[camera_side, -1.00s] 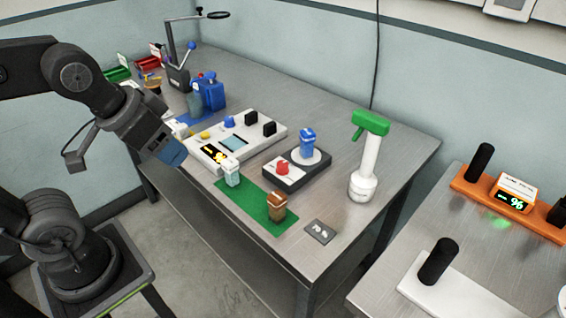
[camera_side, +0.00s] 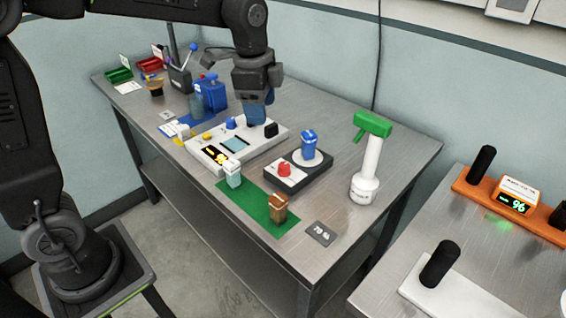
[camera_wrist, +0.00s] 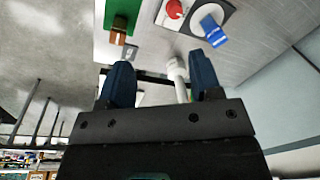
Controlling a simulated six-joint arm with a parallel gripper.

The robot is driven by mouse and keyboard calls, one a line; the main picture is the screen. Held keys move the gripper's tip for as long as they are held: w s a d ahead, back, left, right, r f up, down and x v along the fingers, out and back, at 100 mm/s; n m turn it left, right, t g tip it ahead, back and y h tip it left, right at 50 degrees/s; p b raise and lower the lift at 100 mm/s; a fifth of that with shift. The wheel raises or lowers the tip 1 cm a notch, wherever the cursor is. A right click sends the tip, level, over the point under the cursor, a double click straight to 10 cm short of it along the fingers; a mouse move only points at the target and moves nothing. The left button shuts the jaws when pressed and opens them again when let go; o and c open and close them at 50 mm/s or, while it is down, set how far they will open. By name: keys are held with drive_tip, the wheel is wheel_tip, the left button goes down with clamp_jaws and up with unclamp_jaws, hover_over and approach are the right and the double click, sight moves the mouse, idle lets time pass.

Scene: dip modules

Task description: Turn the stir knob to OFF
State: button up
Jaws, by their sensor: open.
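The stir knob, a red knob (camera_side: 285,169), sits on the front left of a dark stirrer unit (camera_side: 312,178) in the side view. A blue-capped bottle (camera_side: 309,146) stands on the unit's round white plate. The red knob also shows near the top of the wrist view (camera_wrist: 174,9), with the blue bottle (camera_wrist: 213,31) beside it. My gripper (camera_side: 254,118) is above the back of the white control box, left of and behind the stirrer. Its two blue fingers (camera_wrist: 160,82) are apart in the wrist view, with nothing held. The knob's pointer marking is too small to read.
The white control box (camera_side: 204,157) has a lit display and knobs. A green mat (camera_side: 246,201) holds a pale bottle (camera_side: 231,173) and a brown bottle (camera_side: 278,208). A white bottle with a green spray head (camera_side: 368,165) stands right of the stirrer. A small grey plate lies at the front.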

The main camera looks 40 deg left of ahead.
sight(283, 164)
drive_tip(key=w+f+m+g, duration=0.1)
drive_tip(key=w+f+m, duration=0.3)
drive_tip(key=w, duration=0.2)
drive_tip(key=f, duration=1.4)
drive_tip(key=shift+s+d, duration=0.15)
drive_tip(key=shift+d, duration=0.1)
drive_tip(key=c, duration=0.9)
drive_tip(key=shift+c, duration=0.2)
